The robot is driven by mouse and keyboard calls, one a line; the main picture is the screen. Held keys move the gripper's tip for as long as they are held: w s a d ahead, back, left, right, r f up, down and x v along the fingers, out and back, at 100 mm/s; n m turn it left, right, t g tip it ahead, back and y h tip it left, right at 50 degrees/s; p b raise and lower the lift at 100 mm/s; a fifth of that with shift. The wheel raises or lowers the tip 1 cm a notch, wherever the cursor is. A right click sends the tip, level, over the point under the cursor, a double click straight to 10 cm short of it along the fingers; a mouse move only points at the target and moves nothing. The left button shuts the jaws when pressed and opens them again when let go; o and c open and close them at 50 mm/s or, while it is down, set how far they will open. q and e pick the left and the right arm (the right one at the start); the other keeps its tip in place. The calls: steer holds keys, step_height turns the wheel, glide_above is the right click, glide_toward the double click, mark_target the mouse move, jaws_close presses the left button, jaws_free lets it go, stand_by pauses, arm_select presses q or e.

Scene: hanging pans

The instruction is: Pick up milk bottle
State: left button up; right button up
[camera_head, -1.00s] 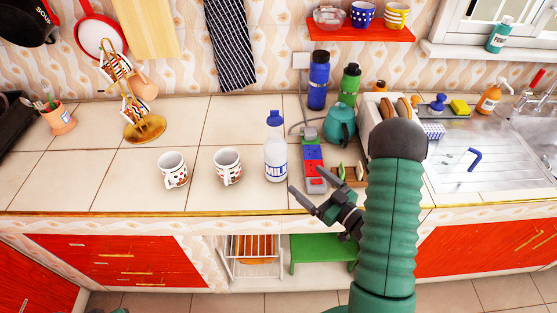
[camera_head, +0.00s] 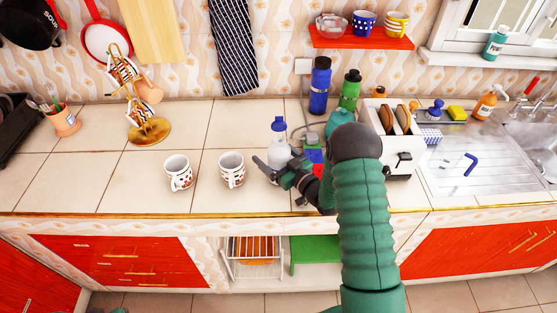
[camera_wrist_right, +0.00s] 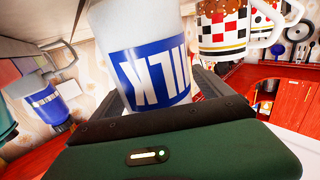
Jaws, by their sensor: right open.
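The milk bottle (camera_head: 278,133), white with a blue cap, stands on the tiled counter. My right gripper (camera_head: 276,168) is at its front and hides its lower part. In the right wrist view, the bottle's blue-and-white label (camera_wrist_right: 155,75) fills the space just ahead of the palm. The open fingers of the gripper (camera_wrist_right: 165,98) show on either side of the label, partly hidden. Whether either finger touches the bottle cannot be told.
Two patterned mugs (camera_head: 231,168) (camera_head: 178,172) stand left of the bottle. A blue bottle (camera_head: 319,85), a green bottle (camera_head: 350,90) and a toaster (camera_head: 392,118) stand behind and right. The sink (camera_head: 530,130) is at the far right. The counter's left front is clear.

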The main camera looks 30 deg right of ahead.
steer(key=shift+w+f, duration=0.1)
steer(key=shift+w, duration=0.1)
steer(key=shift+s, duration=0.2)
steer(key=shift+c, duration=1.1)
steer(key=shift+s+d, duration=0.15)
steer(key=shift+d, duration=0.1)
steer(key=c, duration=0.5)
steer(key=shift+a, duration=0.1)
jaws_close()
